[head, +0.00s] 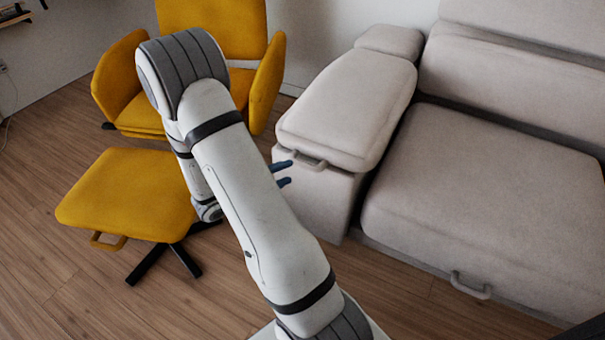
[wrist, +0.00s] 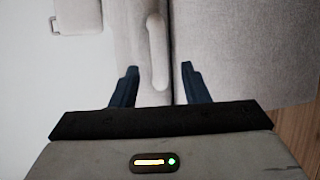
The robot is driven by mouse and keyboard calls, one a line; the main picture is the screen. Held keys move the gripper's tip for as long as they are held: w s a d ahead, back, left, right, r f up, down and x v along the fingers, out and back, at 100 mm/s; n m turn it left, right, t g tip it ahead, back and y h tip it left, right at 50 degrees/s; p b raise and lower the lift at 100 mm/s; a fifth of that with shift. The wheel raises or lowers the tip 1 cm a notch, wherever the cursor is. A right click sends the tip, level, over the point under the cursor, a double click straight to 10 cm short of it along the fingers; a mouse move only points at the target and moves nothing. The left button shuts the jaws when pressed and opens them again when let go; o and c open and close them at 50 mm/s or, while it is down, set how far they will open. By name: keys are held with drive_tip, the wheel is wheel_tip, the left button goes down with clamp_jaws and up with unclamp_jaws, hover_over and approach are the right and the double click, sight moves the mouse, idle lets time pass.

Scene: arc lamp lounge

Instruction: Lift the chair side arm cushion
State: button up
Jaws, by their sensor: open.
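The arm cushion on the chair side (head: 350,105) is a pale grey pad lying flat on the sofa's left arm box, beside the yellow chair. Its light handle (head: 308,162) sits on its front edge. My gripper (head: 290,172) is open, its blue fingers just left of the handle in the head view. In the wrist view, the handle (wrist: 157,50) runs lengthwise between the two open fingers of my gripper (wrist: 159,66). Nothing is shut in them, and I cannot tell whether they reach around the handle. My arm hides most of the gripper in the head view.
The grey seat cushion (head: 490,200) with its own handle (head: 470,286) lies to the right. A yellow footstool (head: 125,195) stands left of my arm, and the yellow chair (head: 215,28) stands behind it. Wooden floor (head: 50,265) is clear at the front left.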

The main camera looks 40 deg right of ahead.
sight(301, 166)
drive_tip(key=d+b, duration=0.1)
drive_tip(key=d, duration=0.2)
drive_tip(key=d+f+b, duration=0.1)
drive_tip(key=d, duration=0.2)
drive_tip(key=shift+f+b, duration=0.15)
drive_tip(key=shift+b, duration=0.15)
drive_tip(key=shift+d, duration=0.6)
drive_tip(key=shift+c, duration=0.4)
clamp_jaws()
